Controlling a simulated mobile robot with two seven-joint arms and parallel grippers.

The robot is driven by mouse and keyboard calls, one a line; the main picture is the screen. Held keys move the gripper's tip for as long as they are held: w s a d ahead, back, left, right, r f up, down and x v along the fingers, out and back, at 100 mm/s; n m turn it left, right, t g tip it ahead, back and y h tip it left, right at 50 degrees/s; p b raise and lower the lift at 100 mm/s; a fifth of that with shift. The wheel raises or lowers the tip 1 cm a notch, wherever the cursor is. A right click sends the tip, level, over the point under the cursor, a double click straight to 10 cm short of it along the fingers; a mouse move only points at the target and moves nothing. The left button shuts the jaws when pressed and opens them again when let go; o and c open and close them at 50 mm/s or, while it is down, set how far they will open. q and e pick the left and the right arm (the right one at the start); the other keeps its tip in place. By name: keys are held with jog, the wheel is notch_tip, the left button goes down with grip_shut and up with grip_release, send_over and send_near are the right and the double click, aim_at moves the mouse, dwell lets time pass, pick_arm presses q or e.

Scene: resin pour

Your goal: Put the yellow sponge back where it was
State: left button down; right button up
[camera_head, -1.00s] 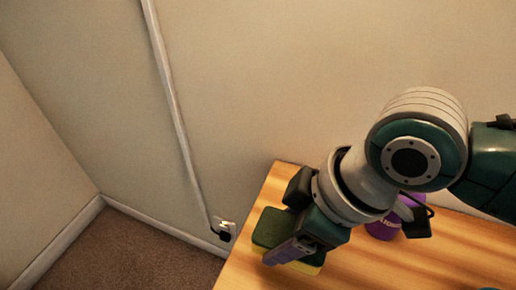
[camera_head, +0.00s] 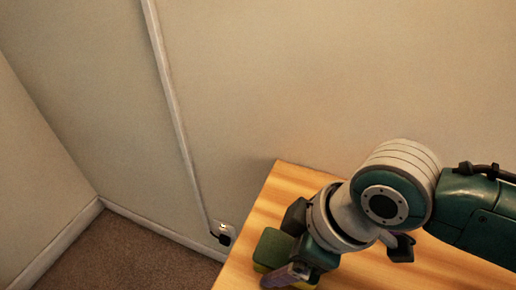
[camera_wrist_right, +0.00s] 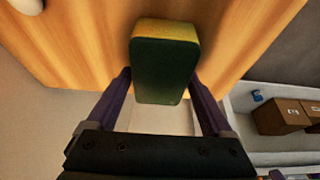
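The yellow sponge, with a dark green top (camera_head: 273,247), is near the left edge of the wooden table (camera_head: 285,180) in the head view. In the right wrist view the sponge (camera_wrist_right: 166,70) sits between the two purple fingers, its green face toward the camera and a yellow side showing at the top. My right gripper (camera_wrist_right: 162,75) is shut on it, fingers along its two sides. In the head view the gripper (camera_head: 285,272) partly covers the sponge. I cannot tell whether the sponge touches the table. My left gripper is not in view.
A wall stands behind the table, with a socket and black plug (camera_head: 224,232) just left of the table edge. Carpet (camera_head: 110,255) lies beyond that edge. Brown boxes (camera_wrist_right: 285,116) and a white object (camera_wrist_right: 27,5) show in the right wrist view.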

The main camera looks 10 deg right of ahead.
jog(key=shift+o, duration=0.9)
jog(key=shift+r, duration=0.25)
jog(key=s+d+r+m+t+p, duration=0.1)
jog(key=s+r+m+p, duration=0.4)
jog(key=r, duration=0.8)
jog(key=s+d+r+m+h, duration=0.1)
jog(key=s+d+m+h, duration=0.2)
jog(key=s+d, duration=0.4)
jog(key=shift+s+d+m+b, duration=0.4)
jog(key=shift+d+m, duration=0.2)
jog(key=shift+d, duration=0.5)
jog(key=shift+s+r, duration=0.1)
jog(key=shift+r, duration=0.05)
